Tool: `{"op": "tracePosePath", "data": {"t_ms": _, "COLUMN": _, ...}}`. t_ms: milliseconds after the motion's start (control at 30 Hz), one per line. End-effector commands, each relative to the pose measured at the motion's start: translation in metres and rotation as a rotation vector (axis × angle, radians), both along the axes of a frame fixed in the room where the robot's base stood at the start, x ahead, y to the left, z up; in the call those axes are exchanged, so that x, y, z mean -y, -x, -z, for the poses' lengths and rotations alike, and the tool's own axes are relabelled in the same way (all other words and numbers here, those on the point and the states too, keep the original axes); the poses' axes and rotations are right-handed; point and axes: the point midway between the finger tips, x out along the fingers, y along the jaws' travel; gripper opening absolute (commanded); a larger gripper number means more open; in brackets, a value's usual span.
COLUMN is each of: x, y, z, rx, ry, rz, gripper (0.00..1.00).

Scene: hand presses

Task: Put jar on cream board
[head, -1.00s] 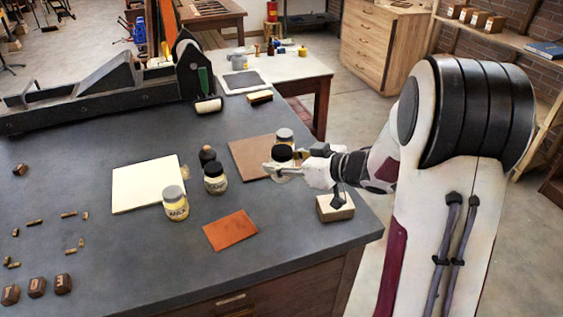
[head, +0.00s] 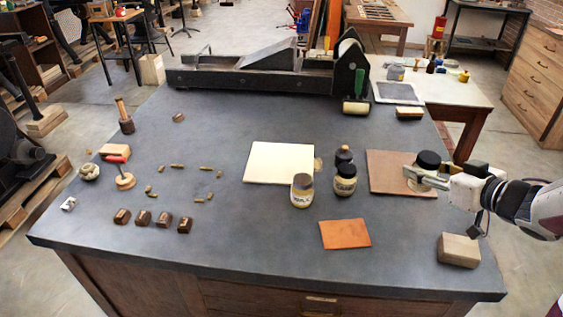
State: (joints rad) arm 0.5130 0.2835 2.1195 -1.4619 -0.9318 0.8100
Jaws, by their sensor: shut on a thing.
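The cream board (head: 268,163) lies flat in the middle of the dark workbench, with its top clear. My gripper (head: 420,180) is at the right, over the brown board (head: 385,183). It is shut on a jar with a black lid (head: 428,160), held upright. The jar's body is partly hidden by the fingers, and I cannot tell how far it is above the board. A grey-lidded jar (head: 302,191) stands at the cream board's front right corner. Another black-lidded jar (head: 344,181) stands to its right, with a dark bottle (head: 343,155) behind.
An orange sheet (head: 345,234) lies in front of the jars. A wooden block (head: 459,250) sits near the right edge. A long black press (head: 270,78) stands along the back. Small metal type pieces and brown blocks (head: 143,217) lie at the left.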

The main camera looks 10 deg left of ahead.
Motion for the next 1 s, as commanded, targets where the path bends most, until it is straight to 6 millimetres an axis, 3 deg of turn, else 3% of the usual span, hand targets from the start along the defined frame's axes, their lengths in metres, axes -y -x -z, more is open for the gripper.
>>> {"op": "tracePosePath", "data": {"t_ms": 133, "x": 0.0, "y": 0.0, "z": -0.017, "rx": 0.003, "ry": 0.002, "rz": 0.0, "gripper": 0.13}}
{"op": "tracePosePath", "data": {"t_ms": 567, "x": -0.031, "y": -0.041, "z": -0.014, "rx": 0.0, "ry": -0.001, "rz": -0.018, "gripper": 0.13}}
{"op": "tracePosePath", "data": {"t_ms": 1000, "x": -0.108, "y": -0.11, "z": -0.014, "rx": 0.0, "ry": 0.0, "rz": -0.045, "gripper": 0.13}}
